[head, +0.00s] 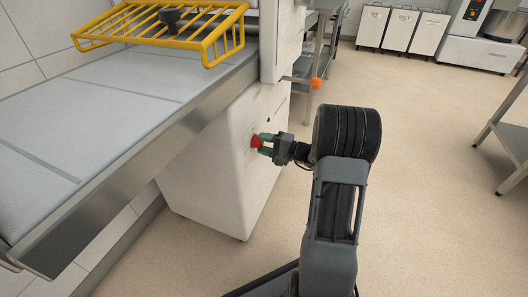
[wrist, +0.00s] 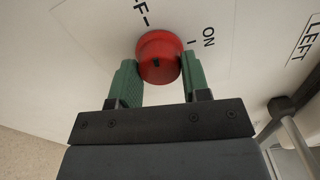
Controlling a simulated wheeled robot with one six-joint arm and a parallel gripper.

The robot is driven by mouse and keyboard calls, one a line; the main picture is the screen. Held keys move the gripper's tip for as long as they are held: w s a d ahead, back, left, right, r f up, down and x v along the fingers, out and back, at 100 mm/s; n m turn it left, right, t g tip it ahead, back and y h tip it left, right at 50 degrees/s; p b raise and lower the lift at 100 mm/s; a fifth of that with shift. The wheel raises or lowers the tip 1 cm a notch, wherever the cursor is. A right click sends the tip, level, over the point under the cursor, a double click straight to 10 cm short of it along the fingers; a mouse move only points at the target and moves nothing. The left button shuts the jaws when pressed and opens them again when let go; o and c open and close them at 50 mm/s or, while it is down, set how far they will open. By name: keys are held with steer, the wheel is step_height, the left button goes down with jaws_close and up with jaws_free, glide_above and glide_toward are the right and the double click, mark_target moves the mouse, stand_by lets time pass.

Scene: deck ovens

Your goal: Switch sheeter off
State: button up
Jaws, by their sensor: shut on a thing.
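The sheeter (head: 210,155) is a white machine with a grey belt table (head: 100,110) on its left. A red round knob (head: 255,141) sits on its side panel. In the wrist view the red knob (wrist: 159,57) has a small dark mark, and "ON" and a partly cut-off label ending in "F" are printed around it. My gripper (head: 264,143) reaches the panel from the right. Its green fingers (wrist: 157,80) are shut on the red knob, one on each side. The knob's far side is hidden.
A yellow wire guard (head: 165,32) stands over the belt table. White bins (head: 400,28) and a steel table (head: 508,140) stand to the right. The floor between is clear.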

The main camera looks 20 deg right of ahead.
steer(key=shift+f+n+b, duration=0.1)
steer(key=shift+n+b, duration=0.8)
steer(key=shift+b, duration=0.15)
steer(key=o, duration=0.9)
steer(key=p+v, duration=0.4)
steer(key=v, duration=1)
